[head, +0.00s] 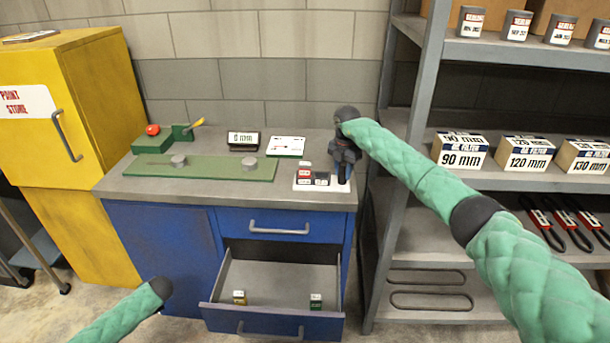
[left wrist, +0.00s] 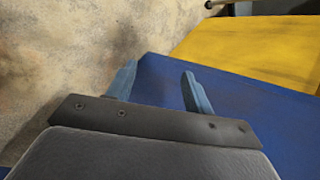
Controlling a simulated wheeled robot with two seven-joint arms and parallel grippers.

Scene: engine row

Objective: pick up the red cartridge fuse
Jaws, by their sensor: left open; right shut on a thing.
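A small red block with a pale label (head: 304,173) stands on a white plate (head: 301,187) at the front right of the workbench; it may be the red cartridge fuse, but I cannot read it. My right gripper (head: 343,180) points down at the plate's right end, to the right of the red block, shut on a small dark thing that its fingers mostly hide. My left gripper is open and empty in the left wrist view (left wrist: 158,88), over the floor and the blue cabinet side; in the head view only its arm shows.
Below the workbench (head: 130,190), an open drawer (head: 275,275) holds a yellow block (head: 239,297) and a green block (head: 316,300). A black block (head: 321,178) is beside the red one. A grey shelf post (head: 408,170) stands close to the right arm.

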